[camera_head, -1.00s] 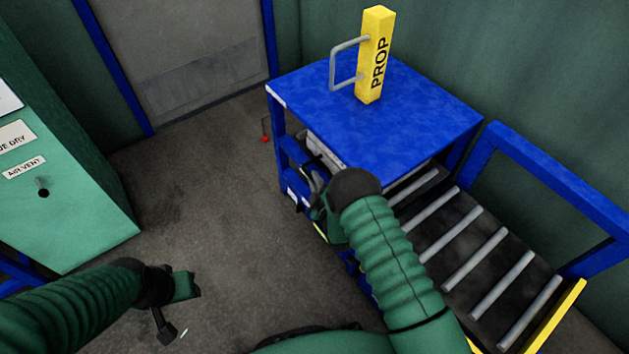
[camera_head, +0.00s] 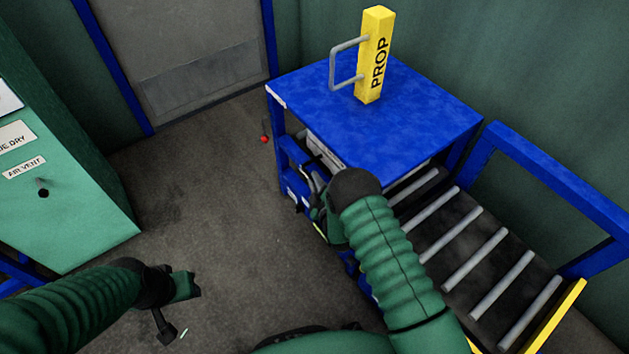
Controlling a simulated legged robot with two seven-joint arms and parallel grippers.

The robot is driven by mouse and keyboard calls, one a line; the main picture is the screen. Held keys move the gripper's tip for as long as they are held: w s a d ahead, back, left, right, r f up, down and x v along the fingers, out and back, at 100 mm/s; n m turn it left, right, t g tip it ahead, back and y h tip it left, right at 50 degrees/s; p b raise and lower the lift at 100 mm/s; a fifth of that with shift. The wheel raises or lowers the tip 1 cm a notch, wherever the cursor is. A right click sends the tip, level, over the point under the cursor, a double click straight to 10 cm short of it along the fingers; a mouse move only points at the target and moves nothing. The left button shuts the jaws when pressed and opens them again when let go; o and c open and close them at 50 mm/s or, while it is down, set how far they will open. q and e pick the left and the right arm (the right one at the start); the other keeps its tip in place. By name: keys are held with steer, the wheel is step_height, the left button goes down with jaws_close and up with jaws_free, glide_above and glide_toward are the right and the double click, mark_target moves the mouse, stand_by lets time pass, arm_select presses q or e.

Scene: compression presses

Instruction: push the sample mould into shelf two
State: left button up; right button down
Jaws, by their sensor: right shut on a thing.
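A grey sample mould (camera_head: 326,152) shows in part under the top of the blue shelf unit (camera_head: 385,120), at its left opening. The unit's top and my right arm hide most of it. My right gripper (camera_head: 316,190) is at the front of the unit, just below the mould's visible edge. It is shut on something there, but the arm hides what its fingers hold. My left gripper (camera_head: 176,308) is at the lower left, over the floor and away from the unit. Its fingers look spread apart, with nothing between them.
A yellow prop (camera_head: 375,55) with a grey handle stands on the unit's top. A roller conveyor (camera_head: 470,255) with a blue side frame lies to the right. A green cabinet (camera_head: 60,190) stands at the left.

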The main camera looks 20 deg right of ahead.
steer(key=shift+a+f, duration=0.2)
steer(key=shift+a, duration=0.05)
steer(key=shift+w+a+r+b, duration=0.15)
steer(key=shift+w+a+b, duration=0.15)
steer(key=shift+w, duration=0.3)
steer(key=shift+w+a+r+b, duration=0.1)
steer(key=shift+w+a+b, duration=0.15)
steer(key=shift+w, duration=0.3)
steer(key=shift+w+f, duration=0.2)
steer(key=shift+f, duration=0.1)
steer(key=c, duration=1.5)
jaws_free()
steer(key=shift+d+r, duration=0.15)
steer(key=shift+o, duration=0.2)
steer(key=shift+s+r, duration=0.1)
steer(key=shift+s, duration=0.1)
steer(key=p+v, duration=0.6)
steer(key=v, duration=1)
steer(key=shift+s+p, duration=0.3)
steer(key=shift+w, duration=0.1)
